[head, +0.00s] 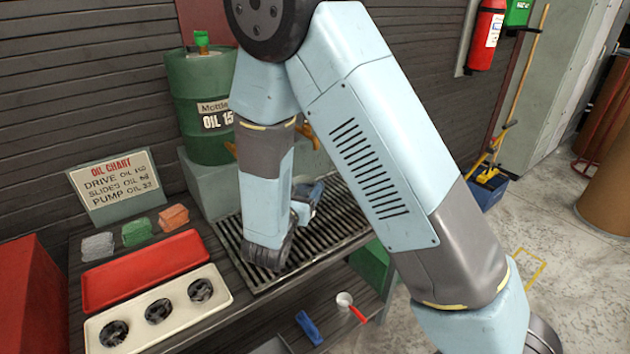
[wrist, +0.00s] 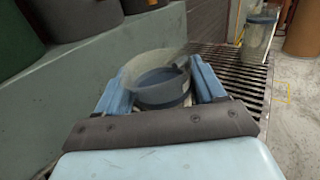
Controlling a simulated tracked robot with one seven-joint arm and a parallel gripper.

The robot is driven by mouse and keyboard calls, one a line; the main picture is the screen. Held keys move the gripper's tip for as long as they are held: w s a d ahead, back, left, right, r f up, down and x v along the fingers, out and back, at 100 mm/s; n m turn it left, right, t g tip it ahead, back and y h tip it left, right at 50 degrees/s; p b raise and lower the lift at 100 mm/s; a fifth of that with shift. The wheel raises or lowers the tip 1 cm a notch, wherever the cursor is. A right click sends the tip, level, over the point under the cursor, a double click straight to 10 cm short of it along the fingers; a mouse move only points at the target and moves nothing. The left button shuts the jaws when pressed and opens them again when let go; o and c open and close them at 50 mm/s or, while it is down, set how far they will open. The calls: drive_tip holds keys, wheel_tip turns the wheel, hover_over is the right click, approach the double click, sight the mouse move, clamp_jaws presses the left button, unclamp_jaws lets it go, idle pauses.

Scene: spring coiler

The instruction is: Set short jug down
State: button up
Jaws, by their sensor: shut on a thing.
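The short jug (wrist: 160,92), a wide clear vessel with a blue-grey band, sits between the two blue fingers of my gripper (wrist: 165,82) in the wrist view. The fingers press on it from both sides, and its open mouth shows. In the head view my gripper (head: 307,196) is low over the slatted grate (head: 335,220), partly hidden by my arm. The jug cannot be made out clearly there. I cannot tell whether its base touches the slats.
A taller clear jug (wrist: 260,32) stands farther along the grate. A green oil drum (head: 198,100) sits on a grey block behind the grate. A red tray (head: 145,268) and a cream tray with dark round parts (head: 182,315) lie to the left.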

drive_tip(key=shift+w+d+f, duration=0.6)
drive_tip(key=shift+w, duration=1.15)
drive_tip(key=shift+w+d+f, duration=0.55)
drive_tip(key=shift+w+d, duration=0.05)
drive_tip(key=shift+w, duration=1.15)
drive_tip(key=shift+w+d+f, duration=0.6)
drive_tip(key=shift+w, duration=1.15)
drive_tip(key=shift+f, duration=0.2)
drive_tip(key=o, duration=1.6)
drive_tip(key=shift+o, duration=0.2)
drive_tip(key=shift+r, duration=0.15)
